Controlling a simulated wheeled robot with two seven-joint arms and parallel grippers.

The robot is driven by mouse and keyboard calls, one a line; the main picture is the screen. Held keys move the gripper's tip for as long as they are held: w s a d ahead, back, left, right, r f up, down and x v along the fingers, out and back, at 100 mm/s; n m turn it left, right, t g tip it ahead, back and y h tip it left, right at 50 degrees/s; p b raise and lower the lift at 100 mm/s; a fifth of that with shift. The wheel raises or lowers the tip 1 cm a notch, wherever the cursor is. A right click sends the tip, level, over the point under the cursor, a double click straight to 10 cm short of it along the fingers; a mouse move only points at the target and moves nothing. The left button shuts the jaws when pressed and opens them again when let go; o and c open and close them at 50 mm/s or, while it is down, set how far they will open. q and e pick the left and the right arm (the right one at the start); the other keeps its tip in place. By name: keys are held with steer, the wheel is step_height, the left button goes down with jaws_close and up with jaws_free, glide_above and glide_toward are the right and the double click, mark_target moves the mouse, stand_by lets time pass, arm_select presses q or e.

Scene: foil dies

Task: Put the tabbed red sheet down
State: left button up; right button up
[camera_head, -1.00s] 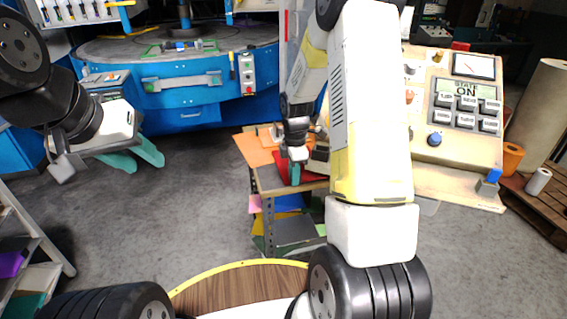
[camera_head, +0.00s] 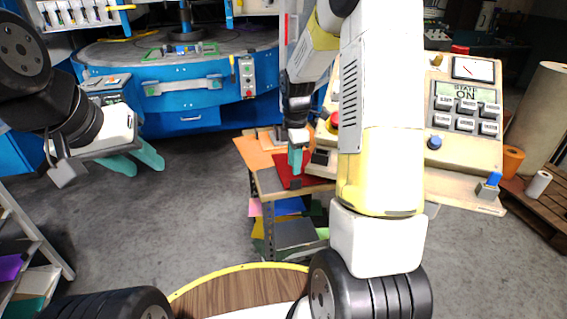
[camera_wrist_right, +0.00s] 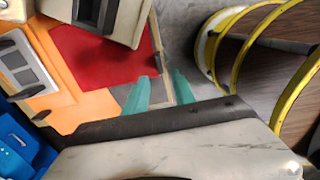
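The red sheet (camera_head: 284,172) lies flat on the top of a small cart (camera_head: 268,182), partly over orange sheets. A small dark block, apparently its tab (camera_head: 295,184), sits at its near edge. In the right wrist view the red sheet (camera_wrist_right: 100,58) shows with the dark tab (camera_wrist_right: 156,64) at its right edge. My right gripper (camera_head: 295,164) is just above the tab; in the wrist view its teal fingers (camera_wrist_right: 161,78) are apart with nothing between them. My left gripper (camera_head: 148,165) hangs at the left over the floor, open and empty.
Orange sheets (camera_head: 258,155) lie on the cart top, and coloured sheets (camera_head: 285,208) fill its lower shelves. A control panel (camera_head: 465,115) stands right of my right arm. A blue machine (camera_head: 190,103) stands behind. A round yellow-rimmed wooden top (camera_head: 235,287) is in front.

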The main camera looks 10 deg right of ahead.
steer(key=s+a+r+m+t, duration=0.1)
steer(key=s+r+m, duration=0.35)
steer(key=r, duration=0.35)
steer(key=s+a+r+m+t, duration=0.1)
steer(key=s+r+m+t, duration=0.15)
steer(key=s+r, duration=0.4)
steer(key=s+a+r+m+t+y, duration=0.2)
steer(key=s+r+m, duration=0.4)
steer(key=s+m, duration=0.4)
steer(key=shift+s+a+r+m+t, duration=0.25)
steer(key=shift+s+a+m+t, duration=0.15)
steer(key=shift+s, duration=0.55)
